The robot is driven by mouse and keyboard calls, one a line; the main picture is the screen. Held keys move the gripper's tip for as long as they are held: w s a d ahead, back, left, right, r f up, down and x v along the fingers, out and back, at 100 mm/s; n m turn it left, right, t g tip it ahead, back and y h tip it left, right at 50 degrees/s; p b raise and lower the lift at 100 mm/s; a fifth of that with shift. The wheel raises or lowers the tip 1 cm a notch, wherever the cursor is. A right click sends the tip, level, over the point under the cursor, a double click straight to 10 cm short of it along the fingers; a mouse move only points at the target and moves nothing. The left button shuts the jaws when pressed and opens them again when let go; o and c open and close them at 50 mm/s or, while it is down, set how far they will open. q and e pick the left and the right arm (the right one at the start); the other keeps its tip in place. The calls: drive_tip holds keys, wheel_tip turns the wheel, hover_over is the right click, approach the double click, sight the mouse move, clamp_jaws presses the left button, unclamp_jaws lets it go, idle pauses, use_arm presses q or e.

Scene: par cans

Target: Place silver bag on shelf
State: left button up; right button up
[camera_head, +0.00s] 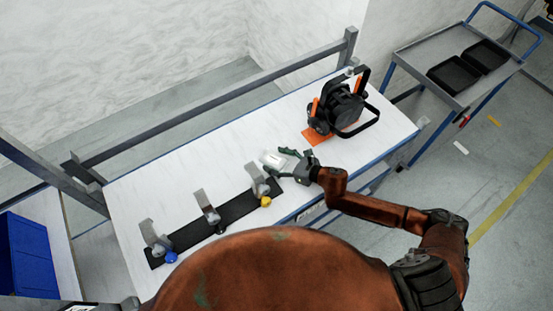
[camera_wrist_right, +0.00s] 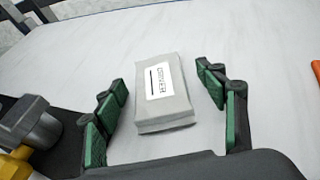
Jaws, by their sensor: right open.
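The silver bag (camera_wrist_right: 160,92) is a small grey block-shaped packet with a white printed label, lying on the white table. In the head view the bag (camera_head: 272,160) lies near the middle of the table, just beyond the right gripper. My right gripper (camera_wrist_right: 165,88) is open, with its green-padded fingers on either side of the bag and gaps between them and it. The right gripper also shows in the head view (camera_head: 284,163). My left gripper is not clearly in view. I cannot tell which surface is the shelf.
A black strip (camera_head: 232,211) with several grey holders and blue and yellow knobs lies left of the bag. A black lamp (camera_head: 342,105) stands near an orange mat (camera_head: 316,136) to the right. A grey cart (camera_head: 455,65) with black trays and a blue bin (camera_head: 27,255) stand apart.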

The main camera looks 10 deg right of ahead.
drive_tip(key=shift+c, duration=0.4)
drive_tip(key=c, duration=1.3)
